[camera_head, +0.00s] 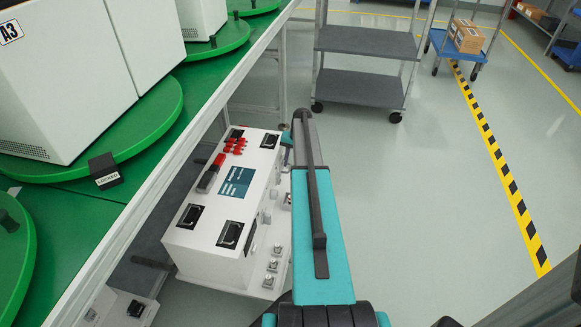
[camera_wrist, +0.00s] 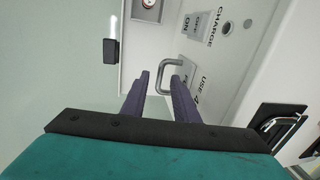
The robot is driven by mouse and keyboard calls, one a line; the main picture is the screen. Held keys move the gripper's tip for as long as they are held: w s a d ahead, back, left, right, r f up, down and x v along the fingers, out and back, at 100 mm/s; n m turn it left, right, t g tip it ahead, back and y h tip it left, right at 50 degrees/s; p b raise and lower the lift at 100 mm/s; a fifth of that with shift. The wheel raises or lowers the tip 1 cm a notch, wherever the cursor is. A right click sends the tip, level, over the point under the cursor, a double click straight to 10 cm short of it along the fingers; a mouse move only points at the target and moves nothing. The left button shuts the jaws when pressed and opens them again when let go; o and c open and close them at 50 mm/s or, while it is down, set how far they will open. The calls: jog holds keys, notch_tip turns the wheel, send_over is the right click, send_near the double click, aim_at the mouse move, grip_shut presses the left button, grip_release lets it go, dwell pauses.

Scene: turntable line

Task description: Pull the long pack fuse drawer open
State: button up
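The white pack (camera_head: 207,248) sits low beside the green line, with a blue-green label and red parts on top. In the wrist view, its white side face (camera_wrist: 222,75) carries the words CHARGE and USE. A grey U-shaped metal handle (camera_wrist: 163,76) stands out from this face; I take it for the fuse drawer's handle. The drawer's edges are not clear. My gripper (camera_wrist: 160,78) is open, its two purple fingers apart at the handle. The right finger overlaps part of the handle; contact cannot be told.
Green turntables (camera_head: 120,135) with white cabinets stand along the left, one with a LOCKED tag (camera_head: 105,171). A grey cart (camera_head: 362,88) stands behind the pack. A blue trolley (camera_head: 453,50) holds a box. The floor (camera_head: 430,200) to the right is clear.

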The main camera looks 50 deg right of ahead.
jog(key=shift+w+f, duration=0.1)
jog(key=shift+f, duration=0.6)
grip_shut()
dwell(1.1)
